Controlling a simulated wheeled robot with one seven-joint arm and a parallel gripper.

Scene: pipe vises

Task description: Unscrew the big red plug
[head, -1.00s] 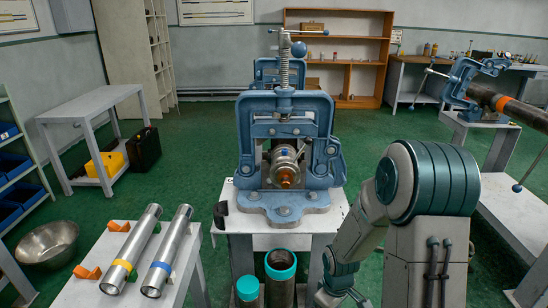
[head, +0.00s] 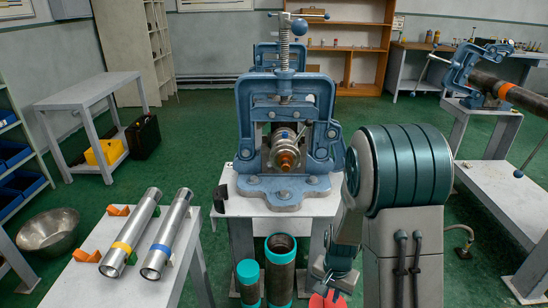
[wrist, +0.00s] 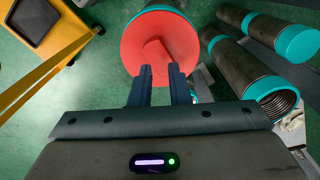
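The big red plug (wrist: 174,27) is a round red disc with a raised lug across its middle. It sits at the end of a teal-rimmed pipe (wrist: 153,8) in the wrist view. In the head view only part of the red plug (head: 327,301) shows at the bottom edge, below my gripper (head: 337,283). The pipe under the plug is hidden there.
Two upright teal-rimmed pipes (head: 280,246) stand left of the plug. A blue vise (head: 240,125) on a white stand (head: 228,203) clamps a pipe behind them. Steel tubes (head: 168,235) lie on a white table at left. A yellow frame (wrist: 55,72) stands left in the wrist view.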

